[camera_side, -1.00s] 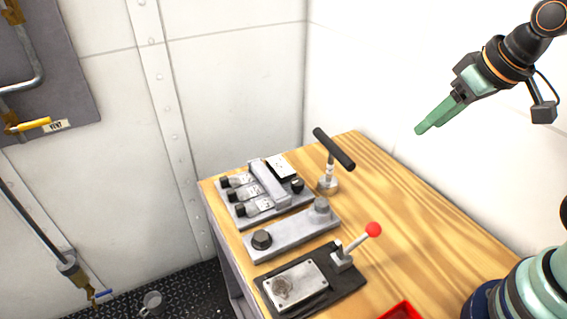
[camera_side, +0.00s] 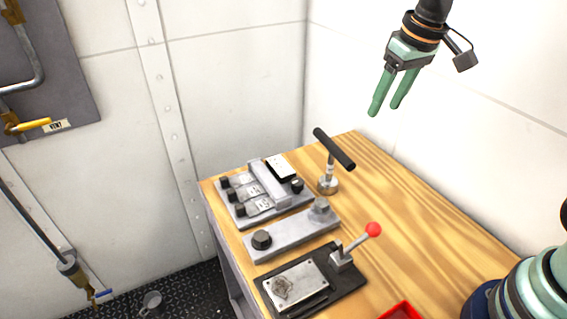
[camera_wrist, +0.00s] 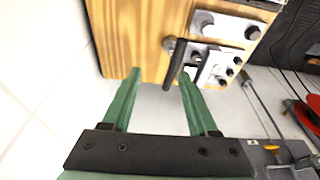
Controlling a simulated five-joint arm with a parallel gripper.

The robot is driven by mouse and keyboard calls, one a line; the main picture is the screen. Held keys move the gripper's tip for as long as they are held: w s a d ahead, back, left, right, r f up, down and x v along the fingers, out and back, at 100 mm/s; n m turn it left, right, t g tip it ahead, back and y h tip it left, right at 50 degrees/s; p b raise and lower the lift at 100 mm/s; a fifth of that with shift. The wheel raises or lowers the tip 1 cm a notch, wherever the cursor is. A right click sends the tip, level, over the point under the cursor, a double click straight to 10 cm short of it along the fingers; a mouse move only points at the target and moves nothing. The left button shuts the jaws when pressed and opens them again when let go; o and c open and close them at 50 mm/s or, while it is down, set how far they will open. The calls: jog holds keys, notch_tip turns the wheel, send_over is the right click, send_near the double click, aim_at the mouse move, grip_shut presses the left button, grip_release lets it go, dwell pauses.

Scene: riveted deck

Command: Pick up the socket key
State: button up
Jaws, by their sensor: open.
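The socket key stands upright on the wooden bench, with a black T-handle (camera_side: 334,148) on top and a metal shaft and round socket (camera_side: 328,184) below. In the wrist view its dark handle (camera_wrist: 177,62) shows just right of centre, between the finger lines and near the right fingertip. My gripper (camera_side: 385,109) is open and empty, with its green fingers pointing down. It is above and to the right of the key, clear of it. The fingers also show in the wrist view (camera_wrist: 160,73), spread apart. Nothing lies between them.
A panel with several small knobs (camera_side: 222,211) lies left of the key. A grey plate with a black knob (camera_side: 262,239) and a base with a red-balled lever (camera_side: 373,230) are in front. A red-edged item (camera_side: 402,311) is at the bottom.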

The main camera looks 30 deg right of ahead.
aim_at(328, 180)
jog(key=w+a+f+g, duration=0.1)
jog(key=w+f, duration=0.1)
jog(key=w+a+f+g, duration=0.1)
jog(key=w+f, duration=0.2)
jog(key=w+a+f, duration=0.1)
jog(key=w+f, duration=0.2)
jog(key=shift+w+a+g, duration=0.2)
jog(key=shift+a+g, duration=0.15)
jog(key=shift+g, duration=0.05)
jog(key=shift+w+a+f, duration=0.1)
jog(key=shift+w+f, duration=0.1)
jog(key=shift+f, duration=0.05)
notch_tip(328, 180, down, 12)
jog(key=shift+a+f, duration=0.1)
jog(key=shift+f, duration=0.1)
grip_shut()
